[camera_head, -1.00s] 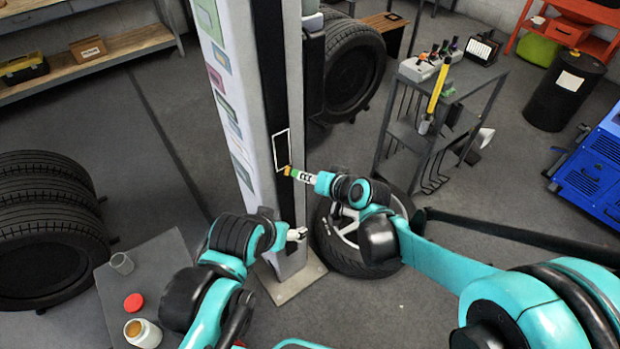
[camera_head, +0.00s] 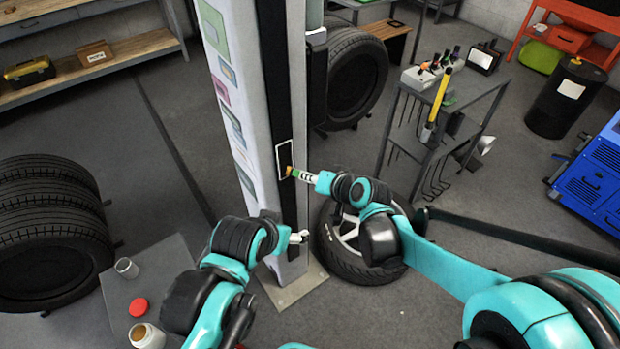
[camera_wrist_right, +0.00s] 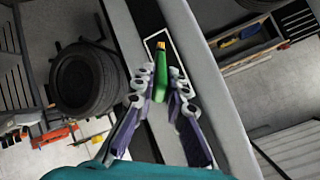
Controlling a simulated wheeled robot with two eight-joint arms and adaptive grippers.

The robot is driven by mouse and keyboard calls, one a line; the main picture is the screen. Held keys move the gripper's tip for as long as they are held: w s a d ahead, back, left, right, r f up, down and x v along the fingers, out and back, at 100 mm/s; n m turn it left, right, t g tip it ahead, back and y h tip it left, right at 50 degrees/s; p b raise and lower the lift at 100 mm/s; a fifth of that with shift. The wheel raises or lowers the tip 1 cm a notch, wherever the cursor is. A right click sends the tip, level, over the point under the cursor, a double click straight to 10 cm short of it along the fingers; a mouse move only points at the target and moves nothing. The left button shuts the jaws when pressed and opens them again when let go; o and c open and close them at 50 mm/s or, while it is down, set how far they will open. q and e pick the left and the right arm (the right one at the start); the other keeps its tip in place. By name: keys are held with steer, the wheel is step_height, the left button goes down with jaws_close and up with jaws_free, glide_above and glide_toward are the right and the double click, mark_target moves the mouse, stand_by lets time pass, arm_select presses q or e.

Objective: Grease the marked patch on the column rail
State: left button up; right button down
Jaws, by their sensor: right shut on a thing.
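The column rail is a dark strip (camera_head: 279,95) on the tall grey column. The marked patch is a white-outlined rectangle (camera_head: 284,155), also in the right wrist view (camera_wrist_right: 152,43). My right gripper (camera_head: 304,177) is shut on a green-handled brush (camera_wrist_right: 160,76) with a yellow-orange tip. The tip (camera_head: 290,171) overlaps the lower part of the outline; I cannot tell whether it touches the rail. My left gripper (camera_head: 300,238) is low beside the column, its jaws too small to read. An open jar (camera_head: 147,336) with brownish contents stands on a grey table at lower left.
A red lid (camera_head: 138,307) and an empty clear cup (camera_head: 127,268) are also on the grey table (camera_head: 175,262). A tyre (camera_head: 350,240) lies by the column base. A tool cart (camera_head: 440,125) stands at the right and stacked tyres (camera_head: 50,225) at the left.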

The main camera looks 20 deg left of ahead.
steer(key=shift+a+r+p, duration=0.1)
steer(key=shift+r+p, duration=3.95)
steer(key=shift+r, duration=1.5)
step_height(320, 180, down, 15)
steer(key=b, duration=1.2)
steer(key=shift+r, duration=0.15)
steer(key=s+d, duration=0.3)
steer(key=d, duration=0.2)
steer(key=shift+s, duration=0.35)
steer(key=shift+s+d, duration=0.9)
steer(key=shift+d, duration=0.25)
steer(key=shift+a, duration=0.1)
